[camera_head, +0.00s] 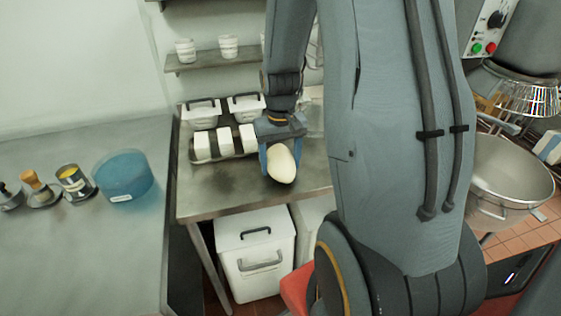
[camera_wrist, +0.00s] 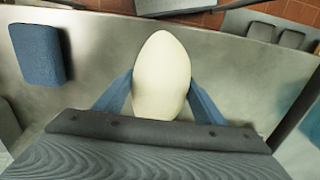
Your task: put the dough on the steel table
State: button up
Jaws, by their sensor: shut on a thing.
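The dough (camera_head: 282,164) is a smooth, pale, egg-shaped lump.
White lidded containers (camera_head: 202,145) stand at the table's back. A white bin (camera_head: 254,258) is below. A grey counter (camera_head: 80,250) at left holds a blue tub (camera_head: 123,178) and small pots. A steel bowl (camera_head: 510,175) is at right. The table's front left is bare.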

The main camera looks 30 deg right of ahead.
aim_at(279, 154)
jog(key=o, duration=1.8)
jog(key=shift+f, duration=0.1)
jog(key=shift+o, duration=0.2)
notch_tip(279, 154, up, 11)
jog(key=shift+r+b, duration=0.1)
jog(key=shift+b, duration=1.1)
jog(key=shift+r, duration=0.3)
jog(key=shift+a+r, duration=0.1)
jog(key=shift+a, duration=0.1)
jog(key=s+a+f+n, duration=0.1)
jog(key=s+a+f, duration=0.2)
jog(key=a, duration=0.3)
jog(key=s+a+f+n+t, duration=0.1)
jog(key=s+a+f+n, duration=0.1)
jog(key=a, duration=0.4)
jog(key=s+f, duration=0.1)
jog(key=s, duration=0.1)
jog(key=shift+s+a, duration=0.2)
jog(key=shift+s, duration=0.1)
